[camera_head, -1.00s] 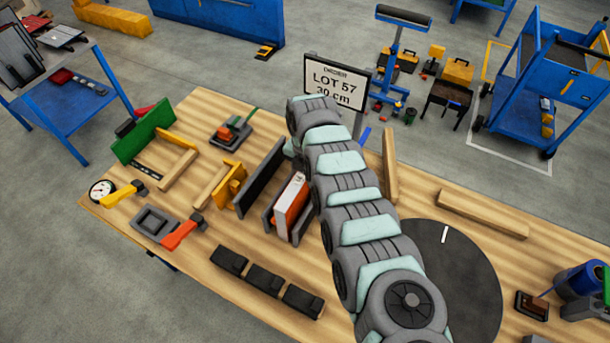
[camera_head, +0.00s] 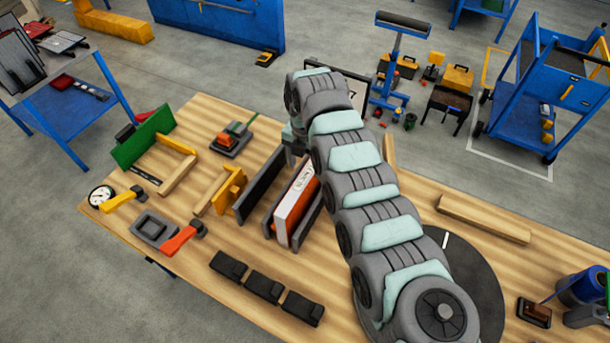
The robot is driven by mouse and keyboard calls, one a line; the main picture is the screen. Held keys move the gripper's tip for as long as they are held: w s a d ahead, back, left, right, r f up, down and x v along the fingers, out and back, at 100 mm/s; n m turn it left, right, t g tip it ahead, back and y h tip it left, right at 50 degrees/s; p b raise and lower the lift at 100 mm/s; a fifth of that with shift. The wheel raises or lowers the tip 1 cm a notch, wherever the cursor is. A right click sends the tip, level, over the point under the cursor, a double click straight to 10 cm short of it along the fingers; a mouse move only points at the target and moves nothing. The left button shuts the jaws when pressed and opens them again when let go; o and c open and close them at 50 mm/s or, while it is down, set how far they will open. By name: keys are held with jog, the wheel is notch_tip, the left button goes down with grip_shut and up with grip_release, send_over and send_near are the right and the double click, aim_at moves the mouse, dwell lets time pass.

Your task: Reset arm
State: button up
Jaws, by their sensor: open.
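My arm reaches up over the wooden workbench (camera_head: 140,225) from the lower right, and its wrist bends down at the far end. My gripper (camera_head: 293,152) is small and partly hidden by the wrist, pointing down above the bench behind the sandwich panel. It is open, and no object shows in it. The sandwich panel (camera_head: 296,207), white with an orange core, stands upright between the dark plates of a grey holder (camera_head: 269,225), apart from the gripper.
A dark upright plate (camera_head: 263,180), yellow bracket (camera_head: 231,192), green plate (camera_head: 143,133) and dial gauge (camera_head: 101,196) stand left of the holder. Several black blocks (camera_head: 264,284) lie in front. A dark disc (camera_head: 478,278) and a wooden bar (camera_head: 484,219) lie right of my arm.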

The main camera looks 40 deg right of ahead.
jog(key=shift+r, duration=1.15)
